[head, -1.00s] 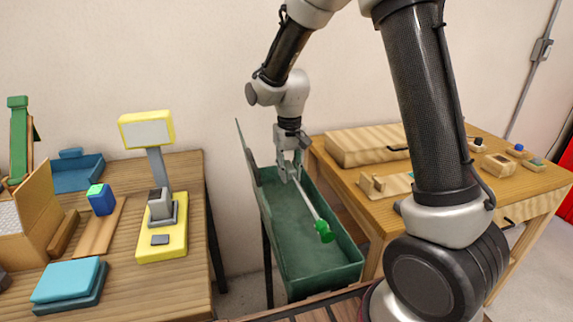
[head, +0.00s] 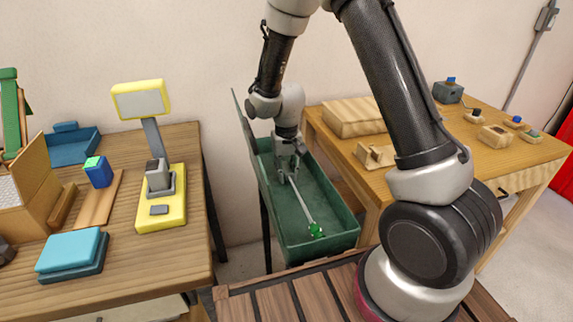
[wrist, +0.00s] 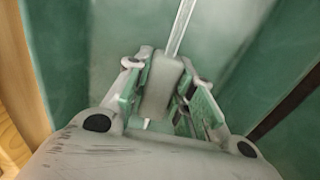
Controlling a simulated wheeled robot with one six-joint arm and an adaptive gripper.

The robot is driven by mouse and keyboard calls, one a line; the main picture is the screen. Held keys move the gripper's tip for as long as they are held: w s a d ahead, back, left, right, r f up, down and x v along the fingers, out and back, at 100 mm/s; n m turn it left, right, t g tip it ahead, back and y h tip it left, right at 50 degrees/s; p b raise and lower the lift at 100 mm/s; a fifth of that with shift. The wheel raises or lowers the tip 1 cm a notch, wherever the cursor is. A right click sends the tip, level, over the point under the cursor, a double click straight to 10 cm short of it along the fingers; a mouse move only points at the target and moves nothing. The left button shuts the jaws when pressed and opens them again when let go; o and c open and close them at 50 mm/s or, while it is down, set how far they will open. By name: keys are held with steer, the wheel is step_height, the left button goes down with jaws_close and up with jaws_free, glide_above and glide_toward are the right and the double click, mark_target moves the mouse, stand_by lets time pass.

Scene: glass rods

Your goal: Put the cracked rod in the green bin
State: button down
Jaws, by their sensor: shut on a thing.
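The green bin (head: 335,238) stands between the two tables, its lid tipped up at the left. My gripper (head: 287,172) is down inside the bin and shut on a thin clear rod (head: 304,203). The rod slants down toward the near end of the bin and ends in a green tip (head: 316,230). In the wrist view the rod (wrist: 181,28) runs up from between the fingers (wrist: 162,95), with green bin walls around. I cannot make out a crack, nor whether the rod touches the bin floor.
The left table (head: 120,262) holds a yellow device with a screen (head: 143,104), a blue tray (head: 70,148) and a teal block (head: 70,250). The right table (head: 440,140) holds wooden blocks and small boxes. The bin's walls are close around my gripper.

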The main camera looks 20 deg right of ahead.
steer(key=shift+f, duration=0.25)
steer(key=shift+r, duration=0.15)
steer(key=shift+r, duration=0.5)
steer(key=shift+f, duration=0.6)
stand_by(0.9)
steer(key=c, duration=1.1)
jaws_free()
steer(key=shift+c, duration=0.2)
